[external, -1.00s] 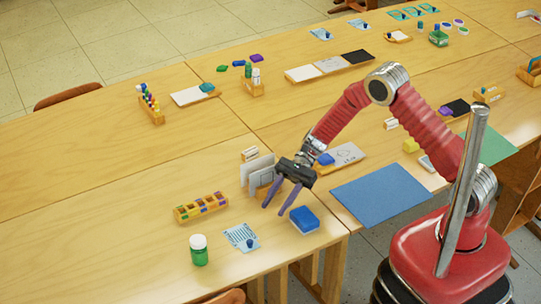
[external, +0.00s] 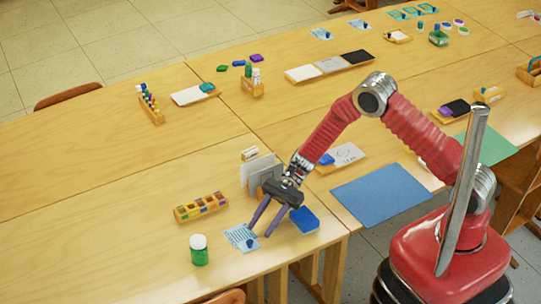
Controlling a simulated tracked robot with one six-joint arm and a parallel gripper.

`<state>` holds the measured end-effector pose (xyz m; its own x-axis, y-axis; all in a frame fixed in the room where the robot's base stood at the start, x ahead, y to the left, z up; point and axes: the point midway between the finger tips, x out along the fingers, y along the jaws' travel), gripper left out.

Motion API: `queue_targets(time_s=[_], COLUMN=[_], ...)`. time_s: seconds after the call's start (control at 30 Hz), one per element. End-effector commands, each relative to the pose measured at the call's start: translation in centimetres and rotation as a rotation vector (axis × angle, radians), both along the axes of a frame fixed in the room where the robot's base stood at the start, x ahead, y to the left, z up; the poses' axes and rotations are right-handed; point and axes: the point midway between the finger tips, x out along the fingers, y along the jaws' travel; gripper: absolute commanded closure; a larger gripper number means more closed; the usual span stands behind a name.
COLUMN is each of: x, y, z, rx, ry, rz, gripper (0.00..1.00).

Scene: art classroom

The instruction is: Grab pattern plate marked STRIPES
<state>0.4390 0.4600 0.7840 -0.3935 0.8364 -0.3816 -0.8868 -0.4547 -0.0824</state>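A light blue pattern plate with line markings (external: 238,234) and a small dark blue knob lies flat near the table's front edge; its lettering is too small to read. My gripper (external: 258,232) points down over the right part of this plate, close to the knob. Its two purple fingers are apart, with nothing seen held between them. I cannot tell whether a finger touches the plate. Other light blue plates with knobs (external: 321,34) lie on the far table.
A green jar with a white lid (external: 199,251) stands left of the plate. A blue block (external: 303,221) sits just right of my gripper. A wooden tray with coloured pieces (external: 201,207) and upright grey panels (external: 258,172) stand behind.

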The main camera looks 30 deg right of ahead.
Motion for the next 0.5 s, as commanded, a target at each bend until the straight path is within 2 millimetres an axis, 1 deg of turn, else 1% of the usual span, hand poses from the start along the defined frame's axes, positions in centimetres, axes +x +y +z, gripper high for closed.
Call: queue_targets(time_s=[0.1,0.4,0.5], x=[-0.20,-0.22,-0.47], y=[0.46,0.52,0.98], z=[-0.21,-0.21,-0.35], rx=[0.000,0.000,0.001], ry=[0.000,0.000,0.000], rz=[-0.001,-0.001,0.000], gripper=[0.63,0.63,0.63])
